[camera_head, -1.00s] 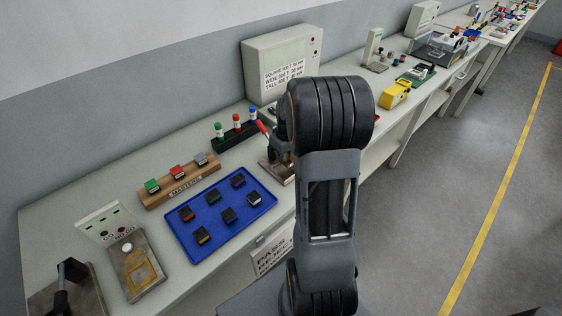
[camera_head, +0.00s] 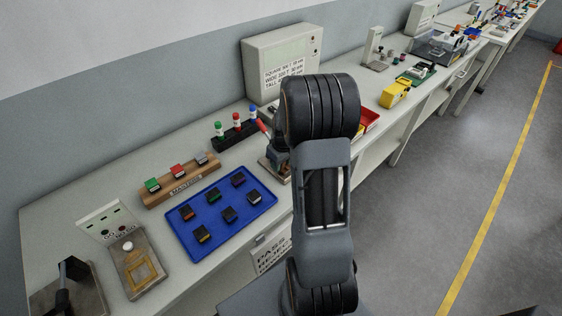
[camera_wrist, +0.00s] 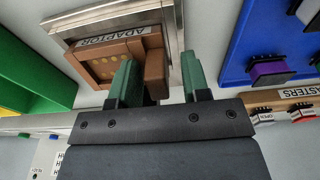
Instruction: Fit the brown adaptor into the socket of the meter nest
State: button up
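The brown adaptor (camera_wrist: 156,68) shows in the wrist view, with a row of yellowish dots on one face. The left finger overlaps the adaptor; a gap shows beside the right finger. My arm hides the adaptor in the head view. A metal plate with a yellow-outlined square (camera_head: 140,273) stands before a go/no-go panel (camera_head: 108,222); I cannot tell whether it is the meter nest.
A blue tray (camera_head: 188,243) holds several dark blocks and also shows in the wrist view (camera_wrist: 238,62). A wooden "MASTERS" rack (camera_head: 184,186) stands behind it. A red-handled fixture (camera_head: 272,160) is close to my arm. A display box (camera_head: 283,55) stands at the back.

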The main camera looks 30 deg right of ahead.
jog(key=shift+r, duration=0.1)
notch_tip(320, 180, up, 11)
jog(key=s, duration=0.1)
jog(key=s+a+r+t, duration=0.1)
jog(key=s+a+r, duration=0.1)
jog(key=s+a, duration=0.4)
jog(key=s+a+r+m+t, duration=0.1)
jog(key=s+a+r, duration=0.2)
jog(key=s+a, duration=0.4)
jog(key=a, duration=0.4)
jog(key=shift+a+m+t, duration=0.3)
